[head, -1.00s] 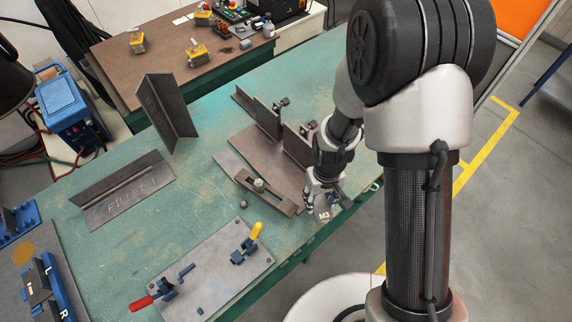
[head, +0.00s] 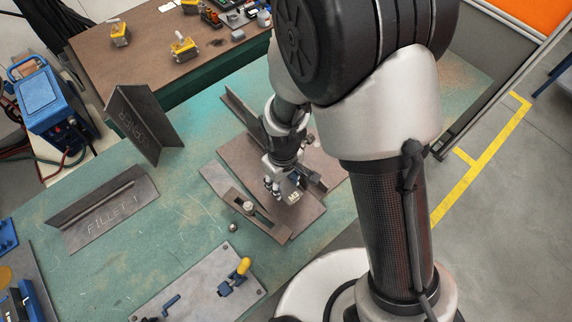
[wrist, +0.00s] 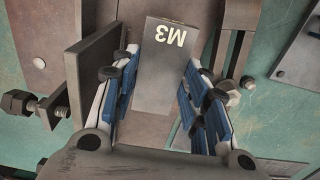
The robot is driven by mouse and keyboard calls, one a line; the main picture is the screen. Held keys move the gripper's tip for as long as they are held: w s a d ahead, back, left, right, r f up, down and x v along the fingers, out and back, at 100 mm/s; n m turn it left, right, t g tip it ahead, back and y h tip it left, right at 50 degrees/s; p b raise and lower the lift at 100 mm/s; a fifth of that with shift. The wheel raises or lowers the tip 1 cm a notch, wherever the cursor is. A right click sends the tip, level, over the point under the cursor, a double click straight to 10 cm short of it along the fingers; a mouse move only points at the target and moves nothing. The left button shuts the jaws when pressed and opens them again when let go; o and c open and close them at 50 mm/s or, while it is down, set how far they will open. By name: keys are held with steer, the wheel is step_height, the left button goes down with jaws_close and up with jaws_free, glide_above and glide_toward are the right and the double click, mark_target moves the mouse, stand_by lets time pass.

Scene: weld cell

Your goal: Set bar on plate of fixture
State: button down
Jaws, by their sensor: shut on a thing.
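The bar (head: 293,196) is a grey block marked M3; it also shows in the wrist view (wrist: 165,62). My gripper (head: 281,187) is shut on it, with blue finger pads on both sides of the bar (wrist: 160,88). The fixture has a flat brown plate (head: 238,157), and the bar is over this plate. I cannot tell whether the bar touches it. An upright block with a bolt (wrist: 90,75) stands beside my gripper in the wrist view. My arm hides part of the fixture in the head view.
A slotted clamp strap (head: 262,222) lies along the fixture's near side. Angle pieces marked CORNER (head: 150,125) and FILLET 1 (head: 100,208) stand at left. Green table between them is clear.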

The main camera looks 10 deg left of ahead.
steer(key=shift+s+f, duration=0.25)
steer(key=shift+w+f+b, duration=0.1)
steer(key=shift+f+b, duration=2.4)
steer(key=shift+f, duration=0.4)
steer(key=shift+f, duration=0.3)
steer(key=c, duration=0.8)
jaws_free()
steer(key=shift+c, duration=0.2)
step_height(320, 180, up, 12)
steer(key=shift+r, duration=0.1)
